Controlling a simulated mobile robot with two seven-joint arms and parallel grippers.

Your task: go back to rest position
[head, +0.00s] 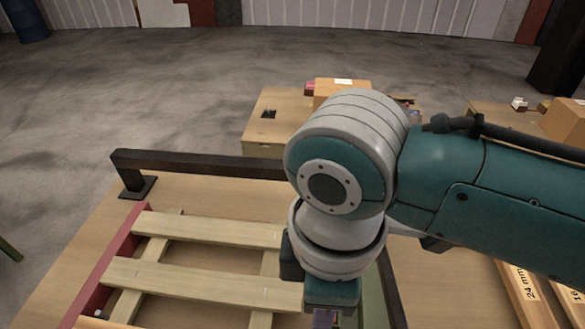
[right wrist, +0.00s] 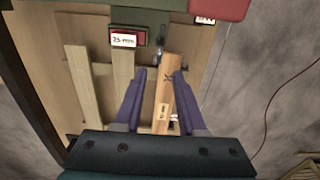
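My right arm reaches in from the right in the head view and covers the middle of the scene. Its gripper is mostly hidden at the bottom edge there. In the right wrist view my right gripper (right wrist: 158,75) shows two purple fingers spread apart. A labelled wooden piece (right wrist: 167,85) shows between the fingers, with visible gaps to them; its height relative to the fingertips is hard to tell. My left gripper is not in view.
A wooden table (head: 75,265) carries pale slats (head: 205,229) beside a red rail (head: 105,265) and a dark bar (head: 215,164). Labelled planks (head: 522,295) lie at the lower right. A cardboard box (head: 342,88) stands on a table behind. Open floor lies at left.

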